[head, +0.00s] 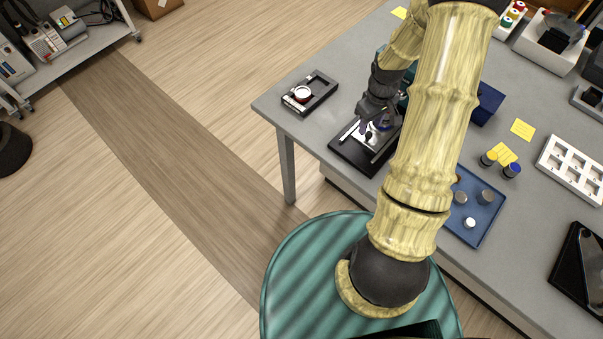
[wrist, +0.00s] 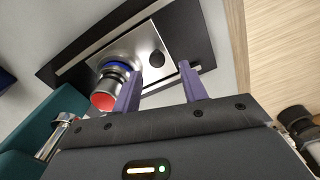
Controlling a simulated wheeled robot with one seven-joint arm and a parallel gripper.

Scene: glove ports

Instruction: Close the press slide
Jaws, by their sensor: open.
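The press slide (wrist: 140,50) is a bright metal plate with a black round knob (wrist: 157,59), on a black base with rails (wrist: 192,28). In the head view the black base (head: 348,155) lies near the table's left front edge, partly hidden by my arm. My gripper (wrist: 160,70) is open, its two purple fingers pointing at the plate, with the knob between and just beyond their tips in the picture. Contact cannot be told. A metal cylinder with a red face (wrist: 104,100) and a blue ring (wrist: 118,66) shows left of the fingers. The teal press body (wrist: 35,138) is farther left.
A blue tray (head: 484,228) with metal cylinders and a navy box (head: 487,104) lie right of my arm. A white rack (head: 573,170) is farther right. Floor is free left.

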